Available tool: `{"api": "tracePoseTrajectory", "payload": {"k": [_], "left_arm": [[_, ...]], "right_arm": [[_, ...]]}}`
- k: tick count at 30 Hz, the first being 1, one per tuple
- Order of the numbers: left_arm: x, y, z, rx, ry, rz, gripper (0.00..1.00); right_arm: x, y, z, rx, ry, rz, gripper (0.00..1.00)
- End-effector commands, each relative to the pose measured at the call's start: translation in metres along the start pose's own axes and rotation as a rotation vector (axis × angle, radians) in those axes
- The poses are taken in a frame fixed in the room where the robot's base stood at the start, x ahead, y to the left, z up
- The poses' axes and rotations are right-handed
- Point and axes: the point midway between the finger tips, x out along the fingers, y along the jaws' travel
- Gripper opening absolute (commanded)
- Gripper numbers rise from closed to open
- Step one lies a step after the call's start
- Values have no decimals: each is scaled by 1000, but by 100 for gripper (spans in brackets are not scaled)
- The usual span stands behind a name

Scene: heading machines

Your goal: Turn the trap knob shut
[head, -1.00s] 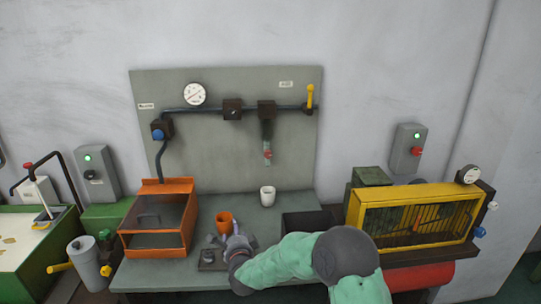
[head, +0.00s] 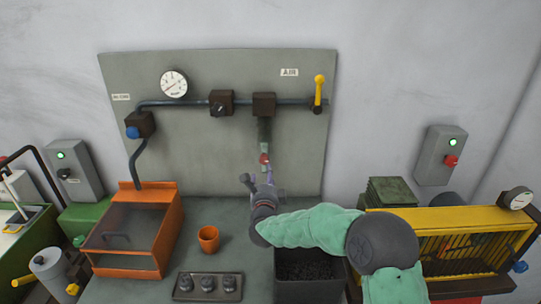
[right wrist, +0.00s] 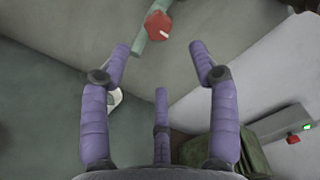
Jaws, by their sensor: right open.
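The red trap knob (head: 265,158) sits at the lower end of the greenish trap tube (head: 265,132), which hangs from a dark block on the wall panel. In the right wrist view the knob (right wrist: 158,25) shows as a red disc with a pale mark, beside the end of the tube. My right gripper (head: 258,182) is open and empty just below the knob. In the right wrist view its purple fingers (right wrist: 159,60) are spread, with the knob ahead of the gap between the tips and apart from them. My left gripper is not in view.
An orange cup (head: 208,238) and a dark tray of several knobs (head: 207,286) are on the bench. A white object (right wrist: 115,97) is partly hidden behind a finger. A yellow lever (head: 319,90) and gauge (head: 174,84) are on the panel; the yellow-framed machine (head: 450,220) is right.

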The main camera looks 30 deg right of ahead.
Motion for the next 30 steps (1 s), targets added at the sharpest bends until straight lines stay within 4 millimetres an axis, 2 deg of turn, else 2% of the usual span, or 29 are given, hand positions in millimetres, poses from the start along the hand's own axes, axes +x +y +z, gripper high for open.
{"api": "tracePoseTrajectory", "payload": {"k": [5,12,18,24,30], "left_arm": [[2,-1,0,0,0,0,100],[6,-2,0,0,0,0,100],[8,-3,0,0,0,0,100],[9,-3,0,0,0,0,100],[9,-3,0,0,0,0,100]], "right_arm": [[19,1,-1,-1,2,0,61],[61,2,-1,0,2,0,61],[89,1,-1,0,1,0,61],[104,1,0,-1,0,1,61],[106,1,0,-2,0,1,61]]}}
